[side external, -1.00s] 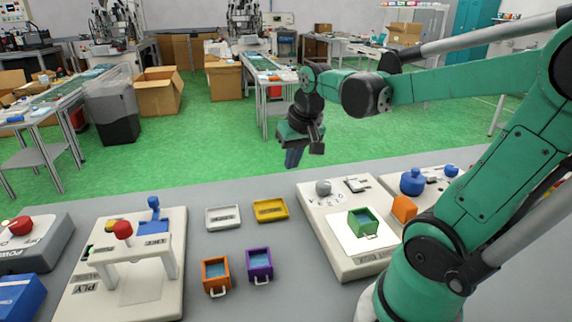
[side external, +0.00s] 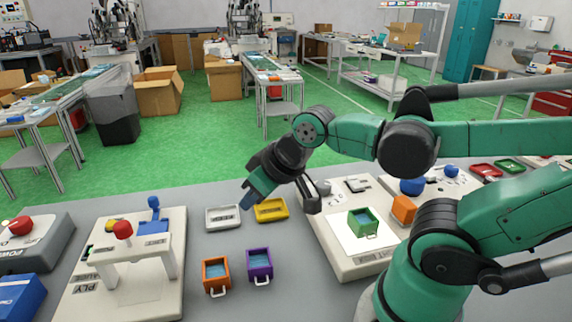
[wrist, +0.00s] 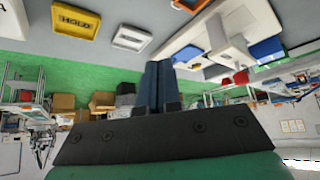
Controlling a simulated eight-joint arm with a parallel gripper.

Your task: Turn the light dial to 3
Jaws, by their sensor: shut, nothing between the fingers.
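A grey round knob (side external: 322,187) with markings around it sits at the back left of the white panel (side external: 338,240). It looks like a dial, but I cannot read its markings or setting, and my gripper partly covers it. Other round blue knobs (side external: 412,186) stand on a panel farther right; I cannot tell their labels. My gripper (side external: 248,201) is tilted, with its blue fingers pointing down and left above the table near the grey and yellow trays, left of the grey knob. The fingers (wrist: 158,75) are together and empty in the wrist view.
A grey tray (side external: 223,226) and a yellow tray (side external: 270,219) lie near the fingers. An orange box (side external: 205,275) and a purple box (side external: 247,270) stand in front. A green box (side external: 375,222) is on the white panel. A press station (side external: 170,295) stands left.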

